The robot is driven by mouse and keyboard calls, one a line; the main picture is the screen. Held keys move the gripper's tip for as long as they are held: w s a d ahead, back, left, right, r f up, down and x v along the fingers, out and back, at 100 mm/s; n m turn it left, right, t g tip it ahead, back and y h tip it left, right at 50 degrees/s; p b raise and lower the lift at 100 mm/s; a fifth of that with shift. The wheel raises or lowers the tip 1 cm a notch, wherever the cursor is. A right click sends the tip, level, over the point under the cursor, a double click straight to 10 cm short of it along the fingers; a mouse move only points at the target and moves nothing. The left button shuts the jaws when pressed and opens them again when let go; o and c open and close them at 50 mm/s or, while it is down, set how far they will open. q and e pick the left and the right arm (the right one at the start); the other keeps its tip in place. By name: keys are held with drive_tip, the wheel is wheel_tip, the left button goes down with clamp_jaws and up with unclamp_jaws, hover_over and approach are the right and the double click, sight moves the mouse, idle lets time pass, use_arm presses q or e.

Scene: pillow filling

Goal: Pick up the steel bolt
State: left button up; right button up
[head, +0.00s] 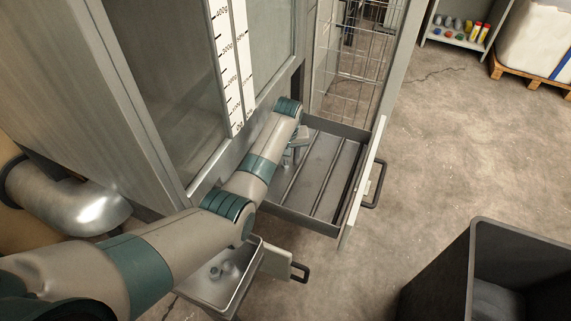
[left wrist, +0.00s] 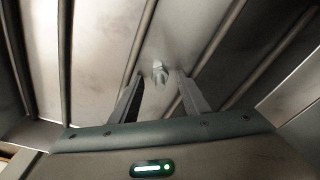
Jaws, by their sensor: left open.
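I cannot tell how far the tips are above the drawer floor. In the head view my left gripper (head: 294,153) reaches into the left part of the drawer (head: 320,172), and the arm hides the bolt there. My right gripper is not in view.
A lower open drawer (head: 250,268) with small metal pieces sits beneath my arm. The tall cabinet (head: 160,110) with a glass front stands at left. A dark bin (head: 440,270) stands at lower right. A shelf (head: 455,40) and pallet (head: 530,72) are at the back. Floor between is clear.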

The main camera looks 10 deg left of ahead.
sight(286, 158)
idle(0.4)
use_arm(q)
clamp_jaws()
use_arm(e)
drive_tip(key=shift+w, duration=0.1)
